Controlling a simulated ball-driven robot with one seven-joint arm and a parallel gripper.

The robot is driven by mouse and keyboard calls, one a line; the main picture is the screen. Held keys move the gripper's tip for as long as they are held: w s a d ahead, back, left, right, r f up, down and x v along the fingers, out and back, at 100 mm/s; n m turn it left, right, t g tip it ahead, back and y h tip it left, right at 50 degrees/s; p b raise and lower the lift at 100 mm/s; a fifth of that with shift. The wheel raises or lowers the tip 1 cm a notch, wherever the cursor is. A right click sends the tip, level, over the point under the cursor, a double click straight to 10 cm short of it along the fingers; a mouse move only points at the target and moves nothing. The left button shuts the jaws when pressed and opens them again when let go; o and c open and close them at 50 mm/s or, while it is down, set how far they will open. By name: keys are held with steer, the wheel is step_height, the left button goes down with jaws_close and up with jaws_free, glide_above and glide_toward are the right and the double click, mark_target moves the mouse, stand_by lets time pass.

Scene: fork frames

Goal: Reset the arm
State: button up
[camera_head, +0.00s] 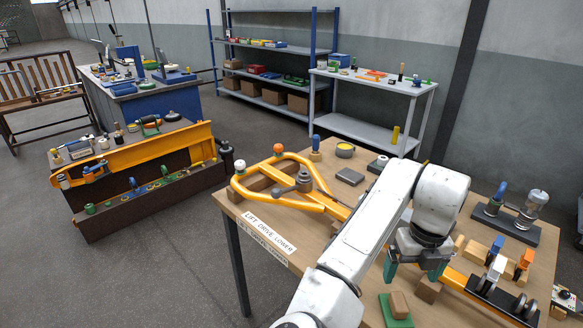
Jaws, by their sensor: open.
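My white arm (372,225) reaches from the bottom of the picture up over the wooden table and bends down at its far end. My gripper (412,272) hangs below the last white link, with two dark green fingers spread apart. It is open, and I see nothing held between the fingers. It is above the table's right half, close to a yellow bar and wooden blocks. Whether the fingertips touch anything there is hard to tell.
A grey shelf bench (372,83) stands behind. Open floor (165,260) lies left of the table.

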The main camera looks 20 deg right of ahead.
steer(key=shift+d, duration=0.1)
steer(key=s+d+r+n+t+h, duration=0.2)
steer(key=d+n+h, duration=0.45)
steer(key=n, duration=0.75)
steer(key=s+a+f+n+t+y, duration=0.1)
steer(key=s+a+f+n+y, duration=0.15)
steer(key=a+f+n, duration=0.4)
steer(key=s+a+f+n+t+y, duration=0.1)
steer(key=s+a+f+n+y, duration=0.2)
steer(key=a+n, duration=0.7)
steer(key=s+a+f+n+t+y, duration=0.1)
steer(key=s+a+f+n, duration=0.35)
steer(key=n, duration=0.65)
steer(key=s+f+g, duration=0.3)
steer(key=s+f, duration=0.1)
steer(key=s, duration=0.3)
steer(key=shift+d+f+m, duration=0.2)
steer(key=shift+d+m, duration=0.2)
steer(key=shift+m, duration=0.05)
